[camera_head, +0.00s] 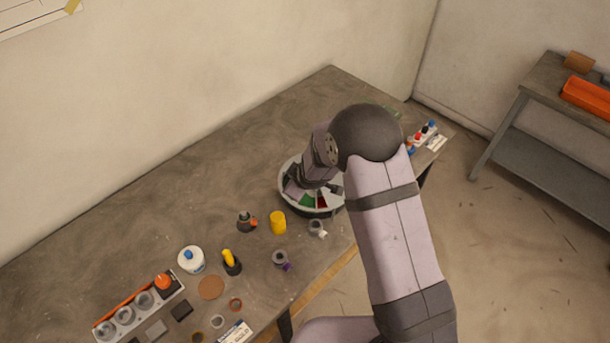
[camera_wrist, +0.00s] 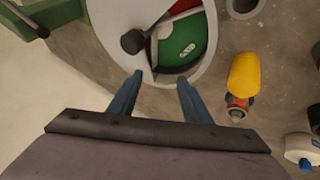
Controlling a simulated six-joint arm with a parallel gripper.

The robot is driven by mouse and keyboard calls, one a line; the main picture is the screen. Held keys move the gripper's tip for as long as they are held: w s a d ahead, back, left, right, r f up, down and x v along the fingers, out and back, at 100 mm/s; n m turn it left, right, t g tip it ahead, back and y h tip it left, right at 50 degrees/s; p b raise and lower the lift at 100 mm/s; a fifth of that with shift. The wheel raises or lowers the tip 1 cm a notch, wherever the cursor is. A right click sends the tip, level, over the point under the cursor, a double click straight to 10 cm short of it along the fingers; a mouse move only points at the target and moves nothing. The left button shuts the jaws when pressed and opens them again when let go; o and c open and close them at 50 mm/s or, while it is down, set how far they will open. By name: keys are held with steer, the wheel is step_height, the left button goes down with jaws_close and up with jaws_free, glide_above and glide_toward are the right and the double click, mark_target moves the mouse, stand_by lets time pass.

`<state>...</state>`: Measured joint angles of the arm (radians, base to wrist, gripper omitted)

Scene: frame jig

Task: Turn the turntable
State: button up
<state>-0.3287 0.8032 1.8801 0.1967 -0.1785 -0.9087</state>
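The turntable (camera_head: 318,211) is a round white-rimmed disc on the bench, partly hidden by my wrist in the head view. Green and dark red sections show on it. In the wrist view the turntable's pale top (camera_wrist: 109,25) fills the upper middle, with an opening showing a green section (camera_wrist: 184,40) and part of a red one. A dark round knob (camera_wrist: 132,41) stands at the opening's left edge. My gripper (camera_wrist: 160,76) is open, its two blue fingers apart over the turntable's near edge.
A yellow cylinder (camera_head: 278,222), a dark bottle (camera_head: 246,221) and small grey cups stand close to the turntable. The bench's back left is clear.

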steer(key=w+d+r+m+g+b, duration=0.25)
steer(key=d+r+m+b, duration=0.3)
steer(key=d+b, duration=0.3)
steer(key=shift+g, duration=0.25)
steer(key=shift+s+a+p+x, duration=0.15)
steer(key=shift+p+x, duration=0.15)
steer(key=shift+x, duration=1)
steer(key=shift+s+a+p+x, duration=0.15)
steer(key=shift+p+x, duration=0.15)
steer(key=shift+x, duration=1)
steer(key=shift+s+a+p+x, duration=0.1)
steer(key=shift+a+p+x, duration=0.15)
steer(key=shift+x, duration=1.05)
steer(key=shift+c, duration=0.5)
jaws_close()
